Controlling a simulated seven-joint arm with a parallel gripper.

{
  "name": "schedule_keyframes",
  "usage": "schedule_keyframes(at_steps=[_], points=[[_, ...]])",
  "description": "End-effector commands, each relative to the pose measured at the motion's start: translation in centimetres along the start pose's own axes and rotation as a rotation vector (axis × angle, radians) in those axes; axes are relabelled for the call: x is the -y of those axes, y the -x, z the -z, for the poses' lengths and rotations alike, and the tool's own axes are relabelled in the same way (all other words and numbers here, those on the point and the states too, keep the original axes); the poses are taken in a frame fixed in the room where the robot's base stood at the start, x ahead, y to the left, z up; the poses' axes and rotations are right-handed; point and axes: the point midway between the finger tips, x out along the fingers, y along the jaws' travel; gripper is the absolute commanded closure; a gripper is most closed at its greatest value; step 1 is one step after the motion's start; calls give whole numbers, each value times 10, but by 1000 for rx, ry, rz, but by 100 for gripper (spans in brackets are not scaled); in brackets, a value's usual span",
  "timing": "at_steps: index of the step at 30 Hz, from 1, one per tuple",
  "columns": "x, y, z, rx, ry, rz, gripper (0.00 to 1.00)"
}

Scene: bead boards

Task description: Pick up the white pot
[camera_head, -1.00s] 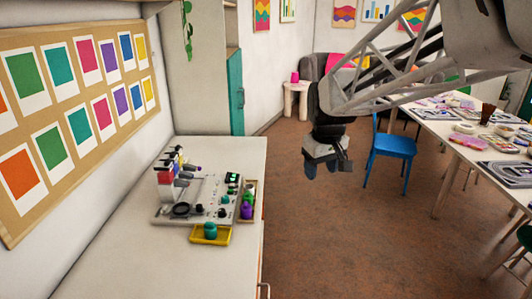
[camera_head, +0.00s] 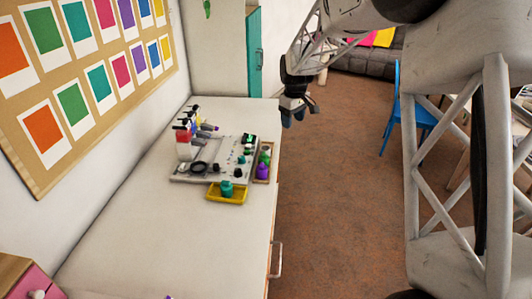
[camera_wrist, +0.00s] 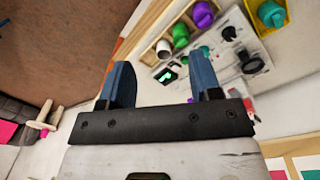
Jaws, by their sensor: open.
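The white pot (camera_wrist: 163,49) sits at one end of a narrow wooden tray (camera_wrist: 150,58) in the wrist view, beside a green pot (camera_wrist: 180,36) and a purple pot (camera_wrist: 202,15). In the head view, the white pot (camera_head: 267,149) is small, at the tray's far end. My gripper (camera_wrist: 160,64) is open and empty, its two blue fingers apart. In the picture the pot appears between and beyond the fingertips, not touched. In the head view my gripper (camera_head: 299,112) hangs beyond the tray, near the counter's right edge.
A grey board (camera_head: 215,174) with knobs and bottles stands left of the tray on the white counter (camera_head: 135,215). A yellow tray (camera_head: 226,198) holding a teal pot is in front. The counter's front is mostly clear. A blue chair (camera_head: 412,115) stands at right.

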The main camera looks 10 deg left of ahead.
Motion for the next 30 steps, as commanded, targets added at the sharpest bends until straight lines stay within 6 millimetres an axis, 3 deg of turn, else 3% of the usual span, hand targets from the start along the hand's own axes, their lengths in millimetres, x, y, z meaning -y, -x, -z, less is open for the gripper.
schedule_keyframes(at_steps=[6, 18, 24, 30], points=[[-11, -45, 51, 15, 91, 14, 42], [-21, -129, 133, 34, 252, 37, 42], [-21, -155, 154, 40, 299, 44, 42], [-21, -161, 160, 40, 312, 45, 42]])
